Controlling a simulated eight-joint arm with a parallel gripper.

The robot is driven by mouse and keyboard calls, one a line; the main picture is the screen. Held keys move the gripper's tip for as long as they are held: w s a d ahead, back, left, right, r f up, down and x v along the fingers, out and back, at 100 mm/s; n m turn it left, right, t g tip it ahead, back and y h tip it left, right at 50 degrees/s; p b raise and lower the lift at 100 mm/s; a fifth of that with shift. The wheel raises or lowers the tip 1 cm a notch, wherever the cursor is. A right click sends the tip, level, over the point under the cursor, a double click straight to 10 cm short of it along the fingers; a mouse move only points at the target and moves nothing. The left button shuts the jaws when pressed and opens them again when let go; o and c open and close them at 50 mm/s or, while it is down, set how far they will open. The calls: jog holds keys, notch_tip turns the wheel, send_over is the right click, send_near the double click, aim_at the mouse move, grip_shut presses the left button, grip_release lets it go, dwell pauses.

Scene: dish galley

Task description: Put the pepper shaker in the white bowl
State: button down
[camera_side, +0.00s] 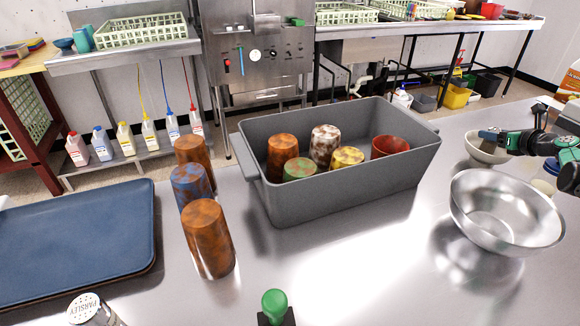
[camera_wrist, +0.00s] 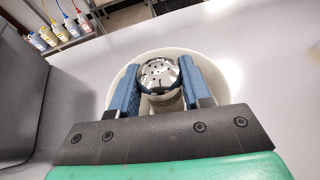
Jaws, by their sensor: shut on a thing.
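My gripper (camera_side: 490,134) is at the right in the side view, over the white bowl (camera_side: 484,154). In the wrist view its two blue fingers are shut on a shaker (camera_wrist: 159,74) with a domed, perforated metal top, taken as the pepper shaker; no label is readable. The shaker is upright or nearly so, with the white bowl (camera_wrist: 210,78) around and beneath it in that view. I cannot tell whether its base touches the bowl. In the side view the shaker is hidden or too small to make out.
A large metal bowl (camera_side: 505,212) stands just in front of the white bowl. A grey bin (camera_side: 330,197) holds several cups. Cups (camera_side: 208,238), a blue tray (camera_side: 75,240), a parsley shaker (camera_side: 84,309) and a green-knobbed item (camera_side: 275,304) lie farther left.

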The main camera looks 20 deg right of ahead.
jog(key=shift+f, duration=0.1)
jog(key=shift+c, duration=2)
grip_release()
